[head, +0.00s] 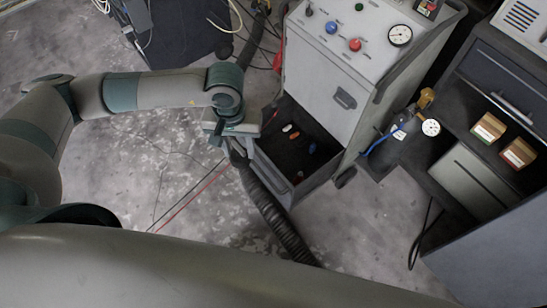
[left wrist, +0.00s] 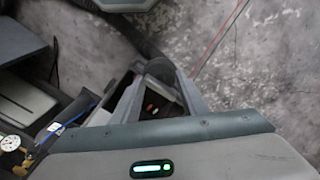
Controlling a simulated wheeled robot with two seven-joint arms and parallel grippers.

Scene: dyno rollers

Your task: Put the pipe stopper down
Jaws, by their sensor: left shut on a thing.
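My left gripper (head: 236,148) is at the upper left edge of the open drawer, beside the top end of a ribbed black hose (head: 275,220). In the left wrist view its two fingers (left wrist: 161,88) are shut around a dark grey rounded piece, which I take to be the pipe stopper (left wrist: 160,68). In the head view the gripper mostly hides this piece. I cannot tell whether it touches the hose end behind it. My right gripper is in neither view.
The open drawer (head: 272,180) of the grey machine (head: 322,70) holds several small coloured items. A dark cabinet (head: 480,95) with two small boxes and a gauge stands at the right.

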